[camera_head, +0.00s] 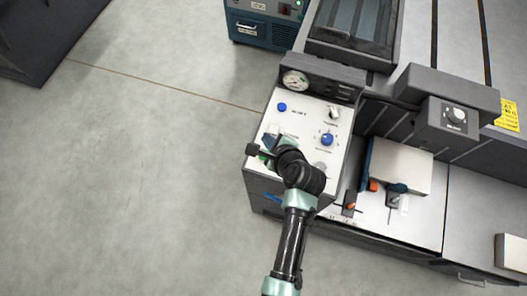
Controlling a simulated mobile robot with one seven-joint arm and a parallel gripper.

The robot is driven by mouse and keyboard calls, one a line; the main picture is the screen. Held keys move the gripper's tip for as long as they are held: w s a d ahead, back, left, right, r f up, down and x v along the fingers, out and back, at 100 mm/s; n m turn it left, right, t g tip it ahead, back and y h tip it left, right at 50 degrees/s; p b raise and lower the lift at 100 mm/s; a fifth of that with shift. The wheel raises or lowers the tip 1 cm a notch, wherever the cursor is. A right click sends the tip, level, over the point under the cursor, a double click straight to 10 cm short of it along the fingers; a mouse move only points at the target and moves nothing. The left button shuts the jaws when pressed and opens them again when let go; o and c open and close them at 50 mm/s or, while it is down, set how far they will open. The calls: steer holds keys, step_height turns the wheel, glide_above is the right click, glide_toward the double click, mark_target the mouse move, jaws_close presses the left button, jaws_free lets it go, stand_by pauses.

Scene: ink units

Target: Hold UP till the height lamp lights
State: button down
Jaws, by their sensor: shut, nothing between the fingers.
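My arm reaches up from the bottom of the head view, and my gripper (264,152) is over the lower left of a white control panel (300,122). The gripper is shut and empty. Its fingers and wrist cover part of the panel there, and a small green spot shows beside them. I cannot tell whether the fingers touch a button. The panel labels are too small to read, so I cannot pick out the UP button or the height lamp, or tell whether any lamp is lit.
The panel carries a blue button (282,107), a blue knob (327,139) and a round gauge (295,81) above. To the right are a grey box with a dial (457,115), a white block (400,165) and small orange-tipped levers. Open floor (130,170) lies left.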

steer(key=shift+f, duration=0.15)
step_height(320, 180, down, 8)
steer(key=b, duration=0.8)
steer(key=shift+f+b, duration=0.25)
steer(key=shift+b, duration=0.15)
stand_by(1.4)
steer(key=shift+f, duration=0.4)
